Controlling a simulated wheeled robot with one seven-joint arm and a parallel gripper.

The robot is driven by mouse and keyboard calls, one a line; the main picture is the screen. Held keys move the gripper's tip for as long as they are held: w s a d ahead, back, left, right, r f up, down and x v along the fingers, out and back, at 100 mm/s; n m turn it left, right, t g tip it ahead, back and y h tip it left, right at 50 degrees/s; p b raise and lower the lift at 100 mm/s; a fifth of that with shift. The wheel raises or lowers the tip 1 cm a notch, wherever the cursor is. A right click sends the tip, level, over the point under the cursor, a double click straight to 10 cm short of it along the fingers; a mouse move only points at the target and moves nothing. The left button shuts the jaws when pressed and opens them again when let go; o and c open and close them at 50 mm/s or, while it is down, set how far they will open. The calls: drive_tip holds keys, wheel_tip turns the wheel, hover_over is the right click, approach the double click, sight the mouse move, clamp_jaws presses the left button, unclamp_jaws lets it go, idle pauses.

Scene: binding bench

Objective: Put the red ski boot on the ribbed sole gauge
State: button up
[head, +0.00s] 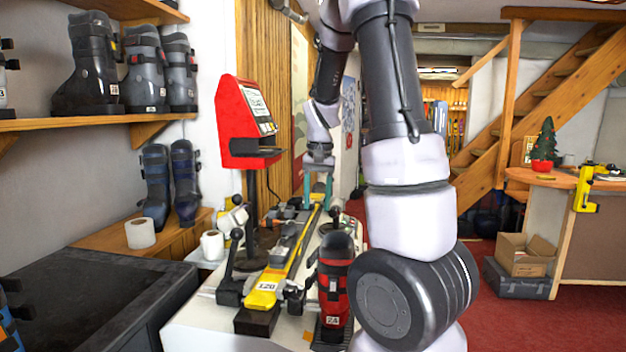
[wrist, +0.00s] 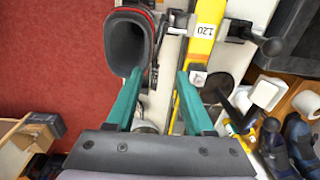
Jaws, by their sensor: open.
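The red ski boot (head: 335,290) with black trim stands upright at the near right end of the white bench. In the wrist view I look down into its dark open top (wrist: 127,45), above and left of my fingertips. A dark ribbed piece (head: 329,340), which looks like the sole gauge, shows at the boot's foot; I cannot tell whether the boot rests on it. My gripper (head: 318,190) is open and empty, with teal fingers, above the far part of the bench. In the wrist view the gripper (wrist: 158,80) has nothing between its fingers.
A yellow binding jig (head: 262,289) marked 120 runs along the bench (head: 205,325), with levers beside it. A red machine (head: 240,120) stands on a post behind. White rolls (head: 140,233) and blue boots (head: 186,180) sit left. Red floor (head: 500,300) is open at right.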

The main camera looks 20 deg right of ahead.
drive_tip(key=s+a+r+n+t, duration=0.1)
drive_tip(key=s+a+r+t, duration=0.2)
drive_tip(key=s+a+r, duration=0.2)
drive_tip(key=s+a+r+n+t+y, duration=0.1)
drive_tip(key=s+a+r+t, duration=0.2)
drive_tip(key=s+r, duration=0.7)
drive_tip(key=s+a, duration=0.2)
drive_tip(key=s, duration=0.1)
drive_tip(key=shift+s+a+r+t+y, duration=0.2)
drive_tip(key=shift+a+r+t+y, duration=0.1)
drive_tip(key=shift+a, duration=0.1)
drive_tip(key=shift+d, duration=0.1)
